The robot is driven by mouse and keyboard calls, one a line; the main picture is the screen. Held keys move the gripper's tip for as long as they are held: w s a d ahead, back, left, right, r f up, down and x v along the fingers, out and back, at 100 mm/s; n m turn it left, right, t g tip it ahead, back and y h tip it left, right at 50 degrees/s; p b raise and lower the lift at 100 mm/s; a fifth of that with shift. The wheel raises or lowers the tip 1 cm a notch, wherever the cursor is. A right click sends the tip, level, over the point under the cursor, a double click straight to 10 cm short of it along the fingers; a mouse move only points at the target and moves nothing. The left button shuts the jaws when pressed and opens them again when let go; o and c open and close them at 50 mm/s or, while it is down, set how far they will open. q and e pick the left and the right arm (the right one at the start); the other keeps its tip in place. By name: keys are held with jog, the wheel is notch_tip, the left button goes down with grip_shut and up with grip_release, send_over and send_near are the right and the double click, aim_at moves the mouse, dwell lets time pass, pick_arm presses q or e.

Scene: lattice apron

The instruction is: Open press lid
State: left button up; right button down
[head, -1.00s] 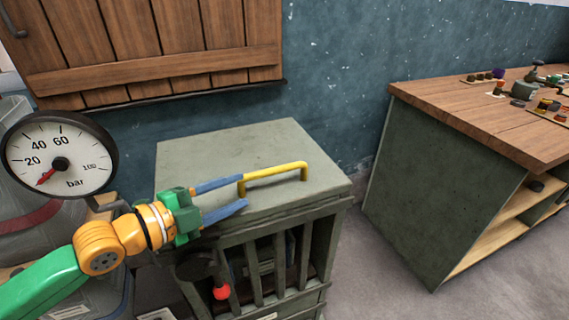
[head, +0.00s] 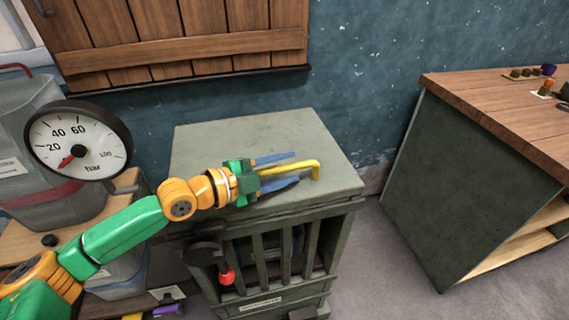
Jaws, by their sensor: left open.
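The press is a grey-green cabinet with a slatted front (head: 262,262) and a flat grey-green lid (head: 290,132), which lies shut on top. A yellow bar handle (head: 308,167) stands on the lid near its front edge. My left gripper (head: 297,168) is open, its two blue fingers pointing right, one on the far side and one on the near side of the handle. Part of the handle is hidden by the gripper. I cannot tell whether the fingers touch it. My right gripper is not in view.
A round pressure gauge (head: 78,141) is at the left, before grey bins (head: 30,125). A red-knobbed lever (head: 226,277) is on the press front. A wooden-topped workbench (head: 500,105) stands at the right, with bare floor (head: 385,250) between. A wooden shutter (head: 190,35) hangs behind.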

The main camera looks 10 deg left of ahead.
pick_arm(q)
jog(key=shift+s+a, duration=0.1)
grip_shut()
dwell(1.3)
